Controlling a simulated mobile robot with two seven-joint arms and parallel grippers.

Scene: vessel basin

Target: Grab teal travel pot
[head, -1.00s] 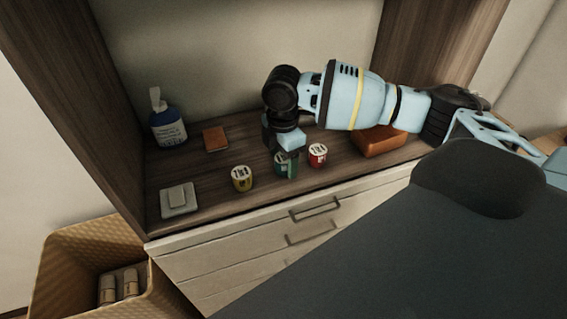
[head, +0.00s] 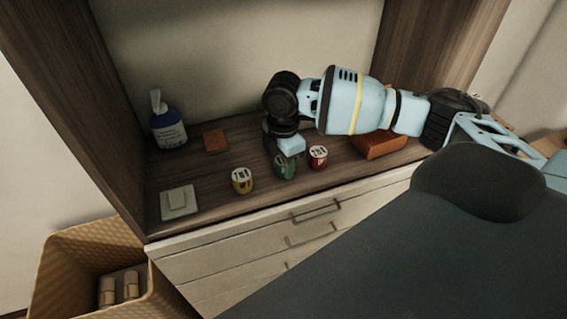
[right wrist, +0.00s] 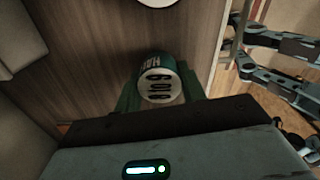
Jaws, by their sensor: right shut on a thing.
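The teal travel pot (head: 285,168) stands on the wooden counter between a yellow pot (head: 242,181) and a red pot (head: 318,157). My right gripper (head: 286,154) reaches down over it from above and is shut on it. In the right wrist view the teal pot (right wrist: 160,78) shows its pale lid with dark marks, close against the gripper. My left gripper is not in view.
A blue-and-white bottle (head: 168,130), a brown block (head: 215,140) and a white dish (head: 178,202) stand on the left of the counter (head: 215,200). An orange-brown box (head: 380,145) is behind my right arm. A woven basket (head: 75,250) stands below at left.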

